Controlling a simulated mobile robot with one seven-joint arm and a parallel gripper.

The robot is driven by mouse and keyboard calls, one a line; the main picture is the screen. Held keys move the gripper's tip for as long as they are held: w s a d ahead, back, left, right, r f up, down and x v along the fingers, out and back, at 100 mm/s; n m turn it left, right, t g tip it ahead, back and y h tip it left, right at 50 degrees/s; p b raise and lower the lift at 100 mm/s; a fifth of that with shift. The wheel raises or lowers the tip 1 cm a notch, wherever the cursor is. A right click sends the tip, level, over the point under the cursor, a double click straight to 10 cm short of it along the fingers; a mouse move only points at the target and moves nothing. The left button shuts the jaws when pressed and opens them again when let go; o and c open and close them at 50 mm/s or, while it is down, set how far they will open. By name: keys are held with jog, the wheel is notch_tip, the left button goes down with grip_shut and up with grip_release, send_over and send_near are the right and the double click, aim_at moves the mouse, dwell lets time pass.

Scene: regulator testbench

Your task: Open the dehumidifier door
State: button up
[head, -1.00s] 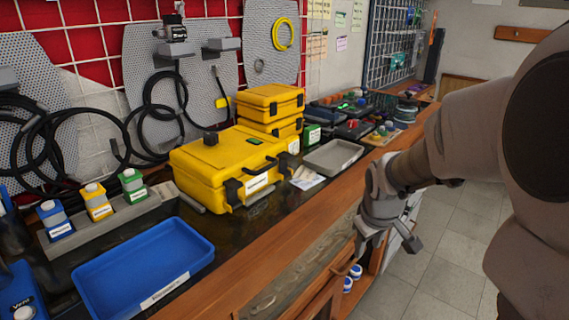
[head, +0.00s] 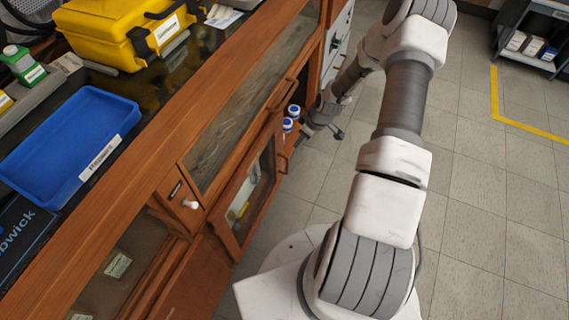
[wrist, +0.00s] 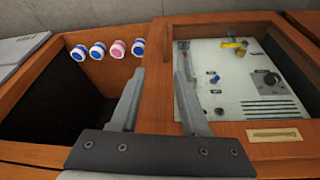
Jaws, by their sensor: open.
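A wood-framed glass door (head: 243,193) stands at an angle out from the cabinet front in the head view. In the wrist view, a wood-framed glass panel (wrist: 268,137) fills the right side, with a knob, a vent and small fittings visible through it. I cannot tell for sure whether this is the dehumidifier door. My gripper (wrist: 160,75) is open, its fingers on either side of the panel's left wooden edge. Contact is not clear.
Several white bottles with blue or pink caps (wrist: 97,51) stand in the open compartment left of the gripper. A blue tray (head: 70,140) and yellow case (head: 118,25) sit on the bench above.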

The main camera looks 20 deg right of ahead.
jog(key=b+x, duration=0.2)
jog(key=x, duration=0.5)
jog(key=s+b+x, duration=0.1)
jog(key=b+x, duration=0.1)
jog(key=x, duration=0.5)
jog(key=b+x, duration=0.2)
jog(key=x, duration=0.5)
jog(key=shift+s+a+f, duration=0.1)
jog(key=shift+a+f, duration=0.15)
jog(key=shift+f, duration=0.3)
grip_shut()
